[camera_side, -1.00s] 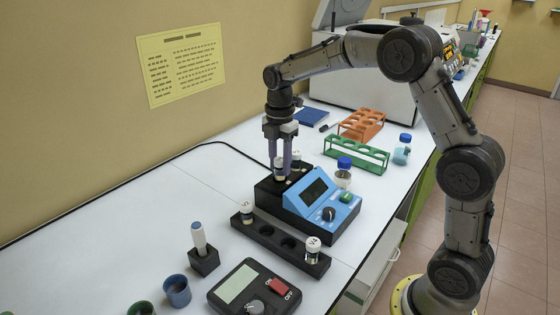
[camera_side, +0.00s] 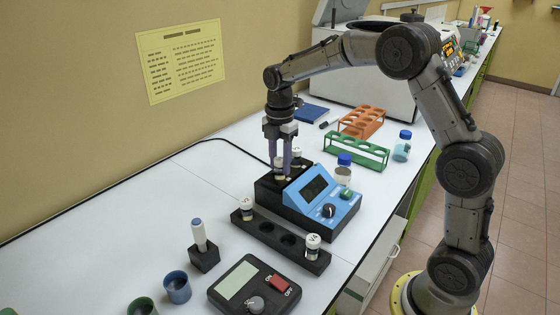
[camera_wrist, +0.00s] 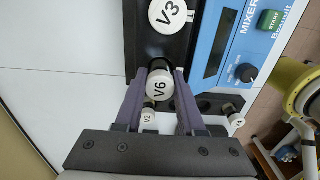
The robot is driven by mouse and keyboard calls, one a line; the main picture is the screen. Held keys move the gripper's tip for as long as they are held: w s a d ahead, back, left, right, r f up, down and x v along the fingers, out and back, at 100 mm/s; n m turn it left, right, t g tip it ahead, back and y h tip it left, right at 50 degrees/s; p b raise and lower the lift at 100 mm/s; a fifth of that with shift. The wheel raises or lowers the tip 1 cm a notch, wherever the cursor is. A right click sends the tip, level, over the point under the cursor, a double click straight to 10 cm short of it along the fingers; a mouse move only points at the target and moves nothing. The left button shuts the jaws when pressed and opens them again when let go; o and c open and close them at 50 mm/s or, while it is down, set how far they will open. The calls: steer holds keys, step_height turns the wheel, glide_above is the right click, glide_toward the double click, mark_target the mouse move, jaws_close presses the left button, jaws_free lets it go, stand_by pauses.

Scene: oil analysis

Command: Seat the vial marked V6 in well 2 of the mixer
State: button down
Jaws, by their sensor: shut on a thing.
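My gripper (camera_side: 281,172) is shut on the vial V6 (camera_wrist: 159,88), white-capped, its label facing the wrist camera. It holds the vial upright at the left end of the black well block of the mixer (camera_side: 322,193). In the side view the vial's (camera_side: 279,174) lower part is hidden by the block, so it appears at least partly in a well. I cannot read the well's number or tell whether the vial touches the bottom.
A green rack (camera_side: 357,152) and a blue-capped bottle (camera_side: 343,172) stand behind the mixer.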

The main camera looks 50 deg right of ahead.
steer(key=shift+c, duration=0.6)
jaws_free()
steer(key=shift+r, duration=0.1)
steer(key=shift+r, duration=3.4)
